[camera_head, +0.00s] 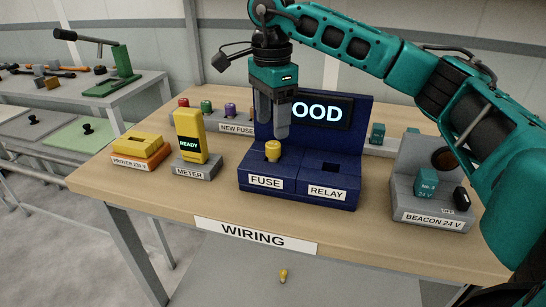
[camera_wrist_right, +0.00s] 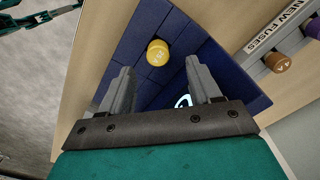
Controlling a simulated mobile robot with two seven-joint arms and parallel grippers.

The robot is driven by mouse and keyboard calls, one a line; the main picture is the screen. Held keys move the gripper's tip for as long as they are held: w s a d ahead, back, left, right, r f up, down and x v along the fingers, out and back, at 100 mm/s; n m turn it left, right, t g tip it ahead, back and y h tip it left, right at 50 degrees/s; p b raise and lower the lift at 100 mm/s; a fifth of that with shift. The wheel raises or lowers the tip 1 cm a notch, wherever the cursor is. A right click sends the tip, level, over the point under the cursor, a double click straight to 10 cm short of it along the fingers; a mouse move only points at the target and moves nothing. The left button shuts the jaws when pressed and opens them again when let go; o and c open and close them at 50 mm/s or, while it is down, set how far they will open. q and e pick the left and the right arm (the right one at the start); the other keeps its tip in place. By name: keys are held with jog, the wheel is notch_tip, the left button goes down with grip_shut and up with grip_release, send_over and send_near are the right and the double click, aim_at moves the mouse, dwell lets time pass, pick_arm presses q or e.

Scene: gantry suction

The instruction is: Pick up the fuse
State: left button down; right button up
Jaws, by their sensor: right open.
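A yellow fuse (camera_head: 273,151) stands upright in the socket marked FUSE on the dark blue block (camera_head: 300,194). My right gripper (camera_head: 272,128) hangs above it, pointing down, open and empty. In the right wrist view the same fuse (camera_wrist_right: 158,52) shows just beyond and between the two open fingertips (camera_wrist_right: 160,68), apart from both. A second small yellow piece (camera_head: 283,275) lies low on the grey surface below the table front; it is too small to identify surely. My left gripper is not in view.
Behind the gripper a lit panel (camera_head: 318,112) reads "OOD", partly hidden. A NEW FUSES rack (camera_head: 237,127) holds several coloured fuses. A yellow meter (camera_head: 189,136) reading READY and a yellow prover (camera_head: 139,143) stand left. A grey beacon unit (camera_head: 433,213) stands right, near my arm.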

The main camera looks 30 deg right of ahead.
aim_at(274, 144)
notch_tip(274, 144, down, 6)
jog(key=shift+s+d+f, duration=0.15)
jog(key=shift+f, duration=0.05)
jog(key=shift+c, duration=0.2)
grip_shut()
jog(key=shift+r, duration=0.1)
dwell(0.5)
jog(key=shift+r, duration=0.1)
